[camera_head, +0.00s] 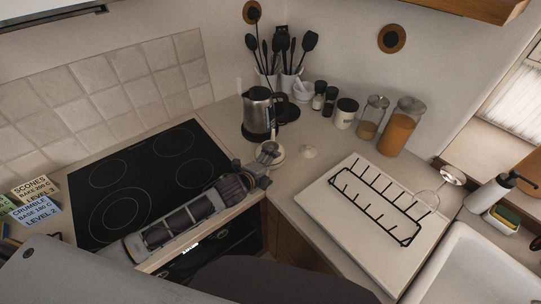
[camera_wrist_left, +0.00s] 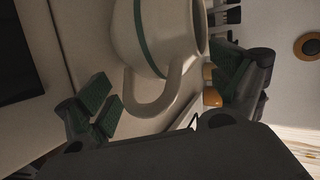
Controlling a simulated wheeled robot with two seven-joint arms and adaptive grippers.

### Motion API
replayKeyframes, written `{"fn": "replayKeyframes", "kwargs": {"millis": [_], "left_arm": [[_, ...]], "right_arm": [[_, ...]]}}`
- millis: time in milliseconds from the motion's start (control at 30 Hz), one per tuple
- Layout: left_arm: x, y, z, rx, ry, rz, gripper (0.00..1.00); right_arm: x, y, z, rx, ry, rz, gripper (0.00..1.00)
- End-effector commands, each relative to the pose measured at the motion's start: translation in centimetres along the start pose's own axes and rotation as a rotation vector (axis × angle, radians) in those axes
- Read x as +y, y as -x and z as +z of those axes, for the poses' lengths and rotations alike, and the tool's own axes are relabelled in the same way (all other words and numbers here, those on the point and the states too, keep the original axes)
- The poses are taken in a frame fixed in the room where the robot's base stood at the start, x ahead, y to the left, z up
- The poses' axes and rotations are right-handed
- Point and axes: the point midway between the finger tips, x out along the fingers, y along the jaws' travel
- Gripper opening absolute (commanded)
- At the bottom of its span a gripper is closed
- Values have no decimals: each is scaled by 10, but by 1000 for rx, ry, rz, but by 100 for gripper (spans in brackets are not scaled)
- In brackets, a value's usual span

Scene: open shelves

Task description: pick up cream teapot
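The cream teapot (camera_wrist_left: 165,35) fills the upper middle of the left wrist view, with a green stripe around its body. Its looped handle (camera_wrist_left: 154,106) points toward my left gripper (camera_wrist_left: 168,88). The green-padded fingers are wide apart, one on each side of the handle, with no visible contact. In the head view the teapot (camera_head: 277,161) is small on the counter, partly hidden by my left gripper (camera_head: 257,170), which comes in over the counter's front edge. My right gripper is not in view.
A steel kettle (camera_head: 258,112) stands close behind the teapot. A small pale object (camera_head: 309,152) lies to its right, then a black wire rack (camera_head: 378,205). A black hob (camera_head: 150,180) is at left. Jars (camera_head: 400,126) and utensil pots (camera_head: 290,84) stand at the back.

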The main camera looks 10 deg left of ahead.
Motion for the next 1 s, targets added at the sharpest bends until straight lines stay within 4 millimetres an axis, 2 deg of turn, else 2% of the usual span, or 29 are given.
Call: {"fn": "replayKeyframes", "kwargs": {"millis": [67, 600, 1000], "left_arm": [[0, 0, 0, 0, 0, 0, 78], [2, 0, 0, 0, 1, 4, 9], [-4, 2, 0, 0, 0, -1, 8]], "right_arm": [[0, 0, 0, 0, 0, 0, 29], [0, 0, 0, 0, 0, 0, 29], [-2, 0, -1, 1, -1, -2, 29]]}}
